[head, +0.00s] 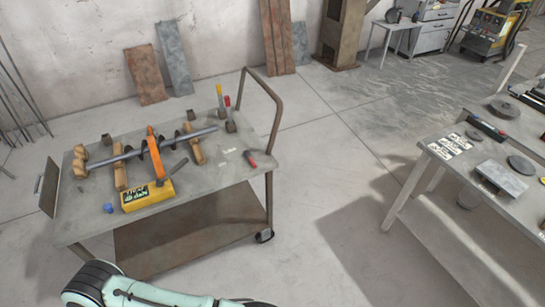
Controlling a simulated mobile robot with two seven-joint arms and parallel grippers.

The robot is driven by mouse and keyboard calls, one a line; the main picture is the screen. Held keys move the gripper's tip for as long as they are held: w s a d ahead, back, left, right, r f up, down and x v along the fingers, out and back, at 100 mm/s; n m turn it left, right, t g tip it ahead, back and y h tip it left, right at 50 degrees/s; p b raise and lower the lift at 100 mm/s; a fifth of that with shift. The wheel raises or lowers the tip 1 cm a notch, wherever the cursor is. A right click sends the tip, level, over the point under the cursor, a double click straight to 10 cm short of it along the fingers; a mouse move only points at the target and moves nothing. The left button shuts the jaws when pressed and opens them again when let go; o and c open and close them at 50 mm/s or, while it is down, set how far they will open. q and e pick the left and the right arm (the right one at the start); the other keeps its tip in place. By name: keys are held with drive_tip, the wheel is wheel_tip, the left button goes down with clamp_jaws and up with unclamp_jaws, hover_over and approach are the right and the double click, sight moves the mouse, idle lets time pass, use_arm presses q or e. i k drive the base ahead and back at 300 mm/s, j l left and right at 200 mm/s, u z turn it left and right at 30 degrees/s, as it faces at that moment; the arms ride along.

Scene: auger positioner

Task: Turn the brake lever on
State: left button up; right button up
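I cannot tell any part in the head view to be the brake lever for certain. A metal cart (215,190) on the left carries a long grey auger shaft (200,134) with dark flights, lying across wooden blocks (120,178). An orange upright piece (154,152) stands across the shaft. A red-ended piece (250,158) lies near the cart's right edge. A pale green arm of mine crosses the bottom edge; neither gripper's fingers show.
A grey workbench (425,175) on the right holds several metal plates and white labels (448,146). The cart's bent handle (276,100) rises at its right end. Bare concrete floor lies between cart and bench. Rusty plates (146,75) lean on the back wall.

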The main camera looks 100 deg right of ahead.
sight(246, 152)
drive_tip(key=z, duration=3.3)
